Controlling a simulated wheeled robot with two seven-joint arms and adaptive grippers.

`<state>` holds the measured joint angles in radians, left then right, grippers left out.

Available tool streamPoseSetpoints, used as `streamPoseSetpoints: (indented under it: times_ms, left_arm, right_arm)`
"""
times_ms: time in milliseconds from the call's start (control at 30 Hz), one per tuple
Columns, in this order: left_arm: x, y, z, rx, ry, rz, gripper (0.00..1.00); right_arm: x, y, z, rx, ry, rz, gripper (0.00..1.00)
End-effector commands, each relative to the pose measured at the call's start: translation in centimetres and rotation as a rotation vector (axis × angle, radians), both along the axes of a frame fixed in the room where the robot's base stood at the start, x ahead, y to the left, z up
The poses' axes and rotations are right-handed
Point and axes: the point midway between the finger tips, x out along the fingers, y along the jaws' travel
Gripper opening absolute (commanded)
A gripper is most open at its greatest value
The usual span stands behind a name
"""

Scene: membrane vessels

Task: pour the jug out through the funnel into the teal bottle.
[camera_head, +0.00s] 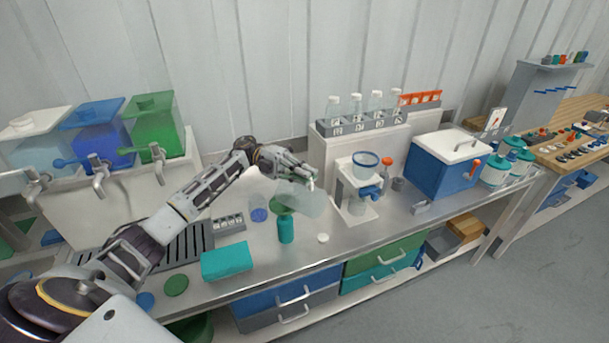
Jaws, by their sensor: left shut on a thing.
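My left gripper (310,182) reaches in from the left and is shut on a translucent, pale jug (308,200). The jug is tilted onto its side, held above the bench just right of and over the green funnel (281,205). The funnel sits in the mouth of the teal bottle (286,231), which stands upright on the bench. The jug partly overlaps the funnel's rim, so I cannot tell whether they touch. No liquid stream can be made out. My right gripper is not in view.
A clear beaker with blue contents (259,214), a grey rack (228,223) and a teal box (225,261) stand left of the bottle. A small white cap (323,238) lies to its right. A white stand with a blue-rimmed bowl (365,165) is further right, then a blue cooler (440,178).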

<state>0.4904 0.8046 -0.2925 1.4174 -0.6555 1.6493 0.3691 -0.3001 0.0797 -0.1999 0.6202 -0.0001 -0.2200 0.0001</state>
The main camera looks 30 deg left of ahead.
Motion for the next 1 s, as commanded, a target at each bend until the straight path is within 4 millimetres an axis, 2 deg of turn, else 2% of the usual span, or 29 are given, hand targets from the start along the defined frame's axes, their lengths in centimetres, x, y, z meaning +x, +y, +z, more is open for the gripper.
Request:
streamPoseSetpoints:
  times_ms: [1000]
  left_arm:
    - [0.4, 2.2, 1.0, -0.168, 0.030, 0.000, 0.00]
  right_arm:
    - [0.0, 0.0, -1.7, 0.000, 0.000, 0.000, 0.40]
